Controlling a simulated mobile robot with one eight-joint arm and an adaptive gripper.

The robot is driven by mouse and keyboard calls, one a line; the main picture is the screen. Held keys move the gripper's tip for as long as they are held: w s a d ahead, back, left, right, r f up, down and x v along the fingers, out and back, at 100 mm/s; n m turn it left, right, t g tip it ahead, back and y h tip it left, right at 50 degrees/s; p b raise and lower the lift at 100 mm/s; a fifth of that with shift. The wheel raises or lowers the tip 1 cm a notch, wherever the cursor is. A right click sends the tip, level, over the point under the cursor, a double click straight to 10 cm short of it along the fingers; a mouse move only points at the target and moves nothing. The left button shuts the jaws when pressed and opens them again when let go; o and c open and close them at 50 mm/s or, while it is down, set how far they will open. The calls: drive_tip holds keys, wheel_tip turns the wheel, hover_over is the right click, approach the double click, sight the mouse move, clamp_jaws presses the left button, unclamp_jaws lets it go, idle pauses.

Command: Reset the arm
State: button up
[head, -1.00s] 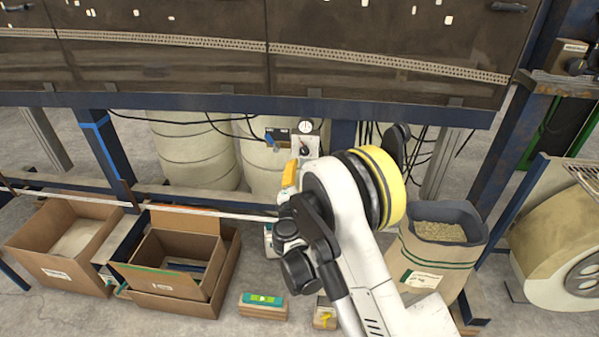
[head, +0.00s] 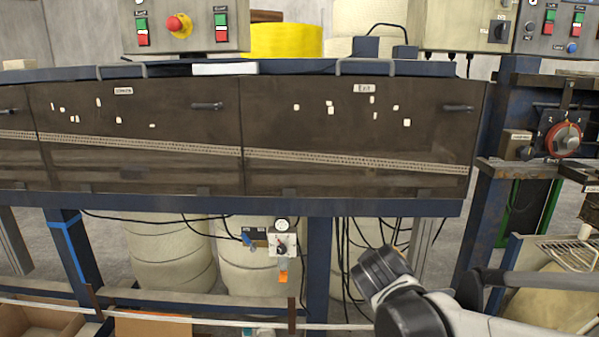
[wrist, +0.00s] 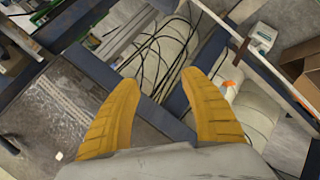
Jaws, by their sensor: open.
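In the wrist view my gripper (wrist: 165,105) shows two yellow ribbed fingers spread apart with nothing between them. It is open and empty, with cables and a blue frame bar behind the gap. In the head view parts of my arm show at the lower right, in front of the machine's lower frame. My fingers cannot be made out there. The machine's dark doors (head: 357,125) stand behind my arm and above it.
A pressure regulator with a gauge (head: 282,243) hangs under the machine. A blue post (head: 318,272) and a white rail (head: 195,318) are near my arm. A red rotary switch (head: 563,138) is at the right. Cardboard boxes (head: 152,325) lie low at the left.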

drive_tip(key=s+f+m+g+y, duration=0.1)
drive_tip(key=s+m, duration=0.2)
drive_tip(key=s, duration=0.8)
drive_tip(key=s+f+m+g+y, duration=0.2)
drive_tip(key=s+m, duration=0.2)
drive_tip(key=s, duration=0.6)
drive_tip(key=shift+s+d+f+m+y, duration=0.3)
drive_tip(key=shift+s, duration=0.1)
